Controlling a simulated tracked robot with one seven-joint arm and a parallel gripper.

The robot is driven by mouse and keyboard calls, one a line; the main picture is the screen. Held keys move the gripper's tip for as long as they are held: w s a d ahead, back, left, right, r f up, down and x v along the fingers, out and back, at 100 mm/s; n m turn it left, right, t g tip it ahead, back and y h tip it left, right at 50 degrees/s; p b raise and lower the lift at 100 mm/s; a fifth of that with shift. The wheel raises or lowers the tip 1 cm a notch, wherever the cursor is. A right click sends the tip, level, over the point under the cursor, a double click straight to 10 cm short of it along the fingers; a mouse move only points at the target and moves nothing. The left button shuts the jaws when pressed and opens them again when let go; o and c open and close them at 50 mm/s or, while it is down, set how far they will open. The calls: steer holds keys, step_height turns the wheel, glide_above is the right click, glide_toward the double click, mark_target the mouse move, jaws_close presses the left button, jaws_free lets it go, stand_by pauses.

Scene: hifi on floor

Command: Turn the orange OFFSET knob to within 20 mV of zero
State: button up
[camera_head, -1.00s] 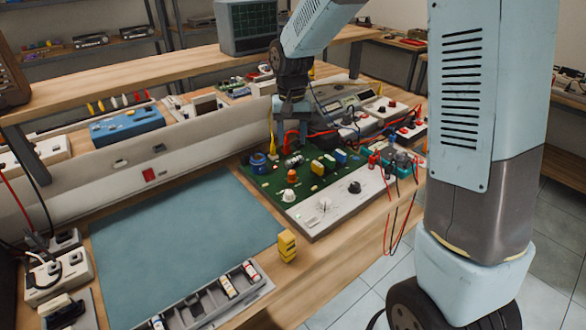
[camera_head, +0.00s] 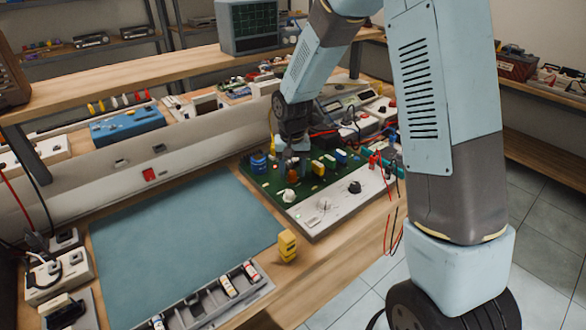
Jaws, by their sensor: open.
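The orange OFFSET knob (camera_head: 293,177) stands on the green circuit board (camera_head: 262,182) of the bench unit. My gripper (camera_head: 292,163) points down just above and behind it in this view, very close to the knob. It is open, and its fingertips are small and partly lost against the board parts. I cannot tell whether the fingers touch the knob or stand around it. A meter with a small display (camera_head: 343,101) lies behind the board to the right; its reading is too small to make out.
A white knob (camera_head: 289,196) and a black knob (camera_head: 354,187) stand near the orange one. Red and black leads (camera_head: 388,222) hang at the board's right. A blue mat (camera_head: 180,240) is clear on the left. A yellow block (camera_head: 287,243) stands in front.

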steer(key=shift+c, duration=0.4)
jaws_close()
steer(key=shift+n, duration=0.3)
steer(key=shift+n, duration=2.5)
steer(key=shift+o, duration=0.4)
jaws_free()
